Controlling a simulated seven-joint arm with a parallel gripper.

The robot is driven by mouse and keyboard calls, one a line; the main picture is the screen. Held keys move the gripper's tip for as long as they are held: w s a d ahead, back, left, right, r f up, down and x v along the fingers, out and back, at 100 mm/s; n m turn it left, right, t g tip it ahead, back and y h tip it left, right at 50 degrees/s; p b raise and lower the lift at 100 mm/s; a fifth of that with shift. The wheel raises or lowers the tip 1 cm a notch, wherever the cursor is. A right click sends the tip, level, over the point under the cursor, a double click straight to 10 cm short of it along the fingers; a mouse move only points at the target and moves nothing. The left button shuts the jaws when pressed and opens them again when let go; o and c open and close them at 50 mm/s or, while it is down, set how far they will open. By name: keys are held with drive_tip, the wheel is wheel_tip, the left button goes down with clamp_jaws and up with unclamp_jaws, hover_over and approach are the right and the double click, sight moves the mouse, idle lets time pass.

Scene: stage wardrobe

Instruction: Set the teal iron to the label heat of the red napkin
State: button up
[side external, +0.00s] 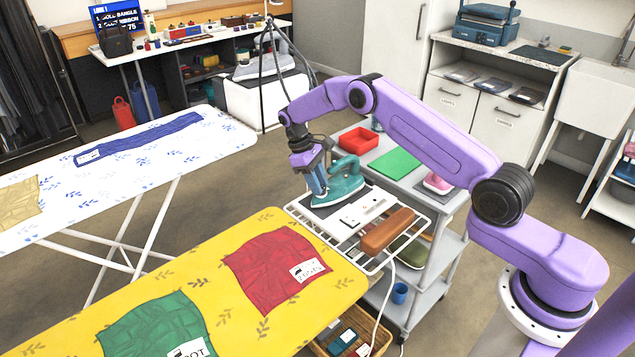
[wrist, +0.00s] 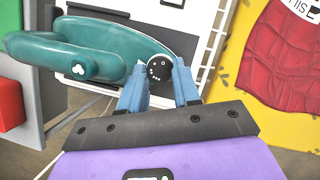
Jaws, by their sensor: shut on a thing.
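The teal iron (side external: 343,182) rests on a dark plate on the wire rack beside the yellow board. It also shows in the wrist view (wrist: 110,38), handle to the left. My gripper (side external: 318,200) points down at the iron's end. In the wrist view my blue fingers (wrist: 159,76) are closed on the sides of the iron's black dial (wrist: 158,66), which bears several white dots. Its exact setting is too small to read surely. The red napkin (side external: 262,265) lies on the yellow board, with a white label (side external: 307,269) whose print I cannot read surely.
A green napkin (side external: 150,325) lies on the yellow board (side external: 220,265). The wire rack (side external: 428,222) also holds a white strip and a brown block (side external: 388,230). A white cord hangs near the rack.

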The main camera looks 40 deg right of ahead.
drive_tip(key=shift+m, duration=0.3)
idle(0.4)
drive_tip(key=o, duration=1.1)
drive_tip(key=shift+r, duration=0.1)
drive_tip(key=shift+v, duration=3.7)
drive_tip(key=shift+d, duration=0.1)
